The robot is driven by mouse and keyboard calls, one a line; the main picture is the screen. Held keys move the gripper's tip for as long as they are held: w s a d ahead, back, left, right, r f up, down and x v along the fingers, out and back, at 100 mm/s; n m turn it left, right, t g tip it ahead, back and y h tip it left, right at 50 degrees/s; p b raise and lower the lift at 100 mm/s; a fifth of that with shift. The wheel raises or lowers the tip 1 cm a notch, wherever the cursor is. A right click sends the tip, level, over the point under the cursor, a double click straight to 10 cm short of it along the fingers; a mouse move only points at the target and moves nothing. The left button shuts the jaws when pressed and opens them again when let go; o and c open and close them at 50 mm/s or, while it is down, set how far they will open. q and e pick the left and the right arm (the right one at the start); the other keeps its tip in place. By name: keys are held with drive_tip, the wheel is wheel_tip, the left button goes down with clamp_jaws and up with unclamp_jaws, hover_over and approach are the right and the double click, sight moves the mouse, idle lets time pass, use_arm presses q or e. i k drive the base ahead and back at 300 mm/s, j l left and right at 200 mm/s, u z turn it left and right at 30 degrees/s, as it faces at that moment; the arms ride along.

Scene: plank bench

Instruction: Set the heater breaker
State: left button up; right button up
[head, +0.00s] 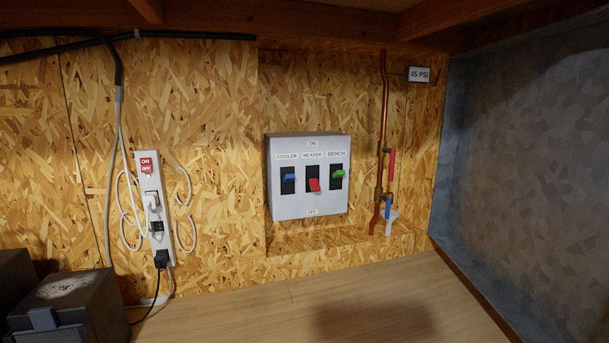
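A light grey breaker box (271,195) is mounted on the chipboard wall, labelled ON at the top and OFF at the bottom. It has three switches under the labels COOLER, HEATER and BENCH. The red heater switch (314,185) in the middle is tilted down, toward OFF. The blue cooler switch (289,177) on the left and the green bench switch (338,174) on the right sit higher in their slots. Neither gripper is in view. Nothing hides the switches.
A power strip (144,177) with plugs and cables hangs left of the box. A copper pipe (383,100) with red and blue handles is on the right, beside a 45 PSI sign (419,74). Dark grey blocks (65,315) stand lower left. The bench (240,310) is clear below the box.

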sight(314, 184)
drive_tip(key=u, duration=1.45)
drive_tip(key=k+l+u, duration=0.15)
drive_tip(key=k+l, duration=0.75)
